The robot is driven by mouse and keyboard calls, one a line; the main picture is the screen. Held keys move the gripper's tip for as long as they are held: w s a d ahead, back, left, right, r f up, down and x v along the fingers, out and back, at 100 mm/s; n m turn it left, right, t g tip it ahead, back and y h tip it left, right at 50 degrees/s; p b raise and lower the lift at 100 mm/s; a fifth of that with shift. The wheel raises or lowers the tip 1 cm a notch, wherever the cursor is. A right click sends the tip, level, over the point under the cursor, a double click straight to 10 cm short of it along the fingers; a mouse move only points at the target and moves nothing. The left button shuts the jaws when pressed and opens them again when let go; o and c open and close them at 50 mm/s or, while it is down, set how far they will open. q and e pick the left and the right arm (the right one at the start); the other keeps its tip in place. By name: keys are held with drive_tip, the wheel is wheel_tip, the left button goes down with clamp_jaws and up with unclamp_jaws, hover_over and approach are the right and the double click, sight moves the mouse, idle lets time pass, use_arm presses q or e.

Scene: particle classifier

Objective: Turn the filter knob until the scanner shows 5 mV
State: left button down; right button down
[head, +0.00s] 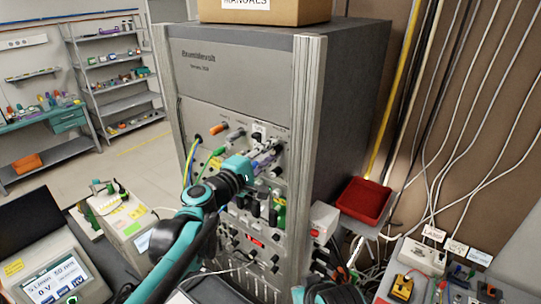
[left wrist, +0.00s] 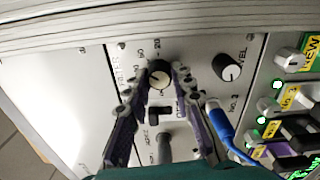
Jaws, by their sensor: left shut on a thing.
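My left gripper (head: 266,158) reaches the front panel of the tall grey rack. In the left wrist view its two fingers (left wrist: 160,74) are shut on a small round knob with a pale cap, the filter knob (left wrist: 159,78), one finger on each side. Partly hidden lettering lies left of the knob. In the head view the arm and fingers hide the knob. A screen (head: 57,282) at the lower left reads 5 L/min, 50 nm and 0 V; I cannot tell whether it is the scanner. My right gripper does not show clearly.
A black level knob (left wrist: 227,67) and a blue cable (left wrist: 222,124) sit right of the fingers. The rack (head: 235,68) carries a cardboard box (head: 270,12). A red bin (head: 364,199) and hanging cables stand at the right.

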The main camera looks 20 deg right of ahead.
use_arm(q)
drive_tip(key=shift+m, duration=0.6)
drive_tip(key=c, duration=1.3)
unclamp_jaws()
drive_tip(key=shift+s+a, duration=0.1)
drive_tip(key=v, duration=1.1)
drive_tip(key=shift+s+a, duration=0.25)
drive_tip(key=shift+s, duration=0.1)
drive_tip(key=shift+f, duration=0.1)
